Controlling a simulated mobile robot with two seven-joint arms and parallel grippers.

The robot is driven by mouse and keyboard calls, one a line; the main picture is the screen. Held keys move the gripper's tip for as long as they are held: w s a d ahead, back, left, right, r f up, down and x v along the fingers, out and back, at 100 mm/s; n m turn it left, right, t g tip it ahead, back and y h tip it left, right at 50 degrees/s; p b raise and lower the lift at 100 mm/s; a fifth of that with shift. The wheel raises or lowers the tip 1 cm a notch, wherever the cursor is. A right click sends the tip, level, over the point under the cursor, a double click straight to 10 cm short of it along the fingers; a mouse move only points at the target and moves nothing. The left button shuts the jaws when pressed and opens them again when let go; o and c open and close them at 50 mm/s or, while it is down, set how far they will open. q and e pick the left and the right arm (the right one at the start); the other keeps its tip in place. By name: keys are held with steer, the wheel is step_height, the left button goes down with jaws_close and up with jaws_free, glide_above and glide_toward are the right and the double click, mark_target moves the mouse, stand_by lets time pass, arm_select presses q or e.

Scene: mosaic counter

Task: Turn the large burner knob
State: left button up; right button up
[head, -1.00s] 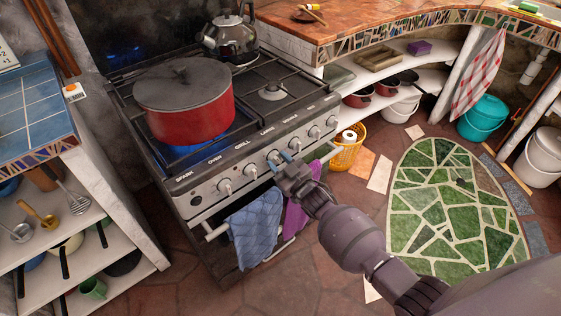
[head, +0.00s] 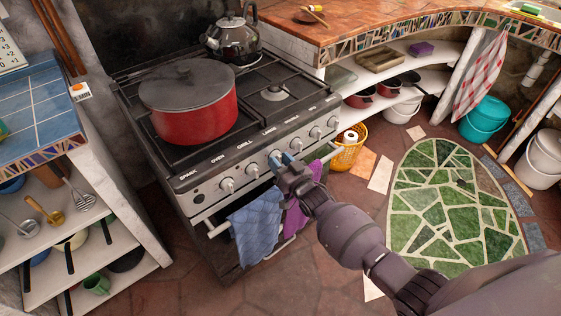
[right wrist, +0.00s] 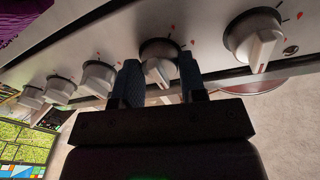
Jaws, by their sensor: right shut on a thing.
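The stove front (head: 205,199) carries a row of white knobs. My right gripper (head: 283,160) is at the knob below a label that seems to read LARGE. In the right wrist view its two blue fingers (right wrist: 160,85) stand on either side of this burner knob (right wrist: 158,68) and are shut on it. The knob's grip looks slightly tilted. In the head view the gripper mostly hides this knob. A red pot (head: 195,122) with a grey lid stands on the front left burner. No blue flame shows under it. My left gripper is not in view.
Other knobs sit close on both sides, one (right wrist: 255,40) at the right in the wrist view. A blue towel (head: 255,225) and a purple cloth (head: 297,212) hang from the oven rail below my gripper. A kettle (head: 232,40) stands at the back.

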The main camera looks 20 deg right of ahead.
steer(key=o, duration=0.9)
steer(key=shift+s, duration=0.1)
steer(key=shift+s+d, duration=0.2)
steer(key=shift+s, duration=0.35)
steer(key=p+v, duration=0.1)
steer(key=v, duration=0.8)
steer(key=shift+s+p, duration=0.25)
steer(key=shift+p, duration=0.05)
